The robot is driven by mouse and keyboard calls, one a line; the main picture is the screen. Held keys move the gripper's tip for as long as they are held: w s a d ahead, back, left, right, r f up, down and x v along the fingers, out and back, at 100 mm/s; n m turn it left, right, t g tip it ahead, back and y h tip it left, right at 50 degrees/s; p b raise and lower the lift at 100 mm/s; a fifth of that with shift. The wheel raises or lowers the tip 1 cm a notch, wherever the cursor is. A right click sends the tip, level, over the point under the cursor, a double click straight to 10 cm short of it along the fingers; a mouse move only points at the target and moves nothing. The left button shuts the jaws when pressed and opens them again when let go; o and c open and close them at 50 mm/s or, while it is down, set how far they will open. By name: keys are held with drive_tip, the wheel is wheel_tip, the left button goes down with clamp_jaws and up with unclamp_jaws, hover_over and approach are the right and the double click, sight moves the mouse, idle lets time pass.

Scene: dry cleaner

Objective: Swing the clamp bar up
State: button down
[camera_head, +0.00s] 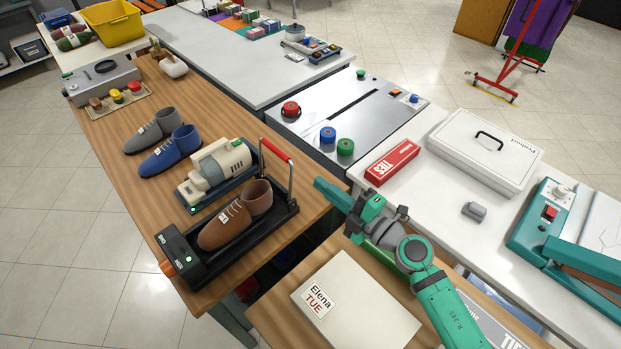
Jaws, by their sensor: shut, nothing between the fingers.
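The clamp bar (290,178) is a metal frame with a red grip (276,150) across its top. It stands about upright at the far right end of a black shoe machine (215,258) on the wooden table. A brown shoe (234,218) sits in that machine, left of the bar. My gripper (321,186) is shut and empty, just right of the bar and apart from it in the picture. The exact gap in depth cannot be told.
A cream and grey device (222,162) sits close behind the machine, with blue (171,152) and grey shoes beyond. A white box labelled Elena (340,305) lies below my arm. A red box (391,162) and a steel-topped counter (345,125) lie to the right.

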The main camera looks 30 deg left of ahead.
drive_tip(key=shift+v, duration=1.45)
drive_tip(key=shift+w, duration=0.15)
drive_tip(key=shift+d, duration=0.1)
